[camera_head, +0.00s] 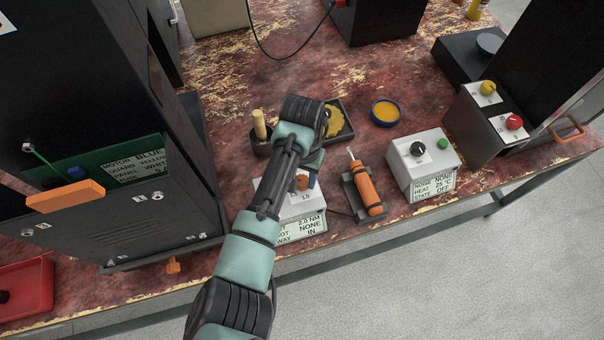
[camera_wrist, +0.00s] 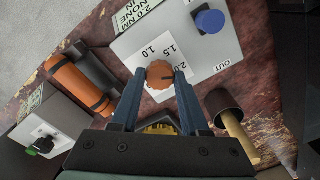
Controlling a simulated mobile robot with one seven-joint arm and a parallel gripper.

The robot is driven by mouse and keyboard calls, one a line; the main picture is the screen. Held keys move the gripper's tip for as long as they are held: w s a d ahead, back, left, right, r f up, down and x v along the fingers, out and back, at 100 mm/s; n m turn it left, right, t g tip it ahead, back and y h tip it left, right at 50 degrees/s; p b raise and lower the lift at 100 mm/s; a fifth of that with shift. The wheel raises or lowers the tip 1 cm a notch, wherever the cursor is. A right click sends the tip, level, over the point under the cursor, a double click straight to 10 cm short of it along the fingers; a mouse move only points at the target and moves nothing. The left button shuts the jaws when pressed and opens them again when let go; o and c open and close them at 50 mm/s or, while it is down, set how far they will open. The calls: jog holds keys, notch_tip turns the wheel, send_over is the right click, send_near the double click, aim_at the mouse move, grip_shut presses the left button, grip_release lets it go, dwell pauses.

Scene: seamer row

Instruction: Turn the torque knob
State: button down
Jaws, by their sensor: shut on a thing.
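The torque knob (camera_wrist: 159,70) is a ribbed orange dial on a white box (camera_wrist: 200,65), with 1.0, 1.5 and 2.0 printed around it. My gripper (camera_wrist: 162,78) is shut on the knob, one dark blue finger at each side. Which number the knob points to is too small to tell. A blue knob (camera_wrist: 210,21) sits on the same box, near the word OUT. In the head view my arm covers part of the white box (camera_head: 302,208), and a bit of the orange knob (camera_head: 302,182) shows. The box's display reads 2.0 NM, NONE and IN.
An orange screwdriver (camera_head: 367,188) lies in a dark cradle right of the box. A second white box (camera_head: 425,170) with black and green knobs stands further right. A wooden-handled tool (camera_head: 259,125) stands in a dark cup behind. A black cabinet (camera_head: 90,90) rises at left.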

aim_at(302, 181)
jog(key=n+p, duration=0.2)
jog(key=shift+d+r+n, duration=0.1)
jog(key=shift+r+n, duration=0.05)
jog(key=shift+n, duration=0.25)
jog(key=n+p, duration=0.1)
jog(key=n, duration=0.1)
jog(key=shift+n, duration=0.3)
jog(key=n+p, duration=0.2)
jog(key=n, duration=0.4)
jog(key=shift+w, duration=0.1)
jog(key=shift+c, duration=2.1)
grip_release()
notch_tip(302, 181, up, 13)
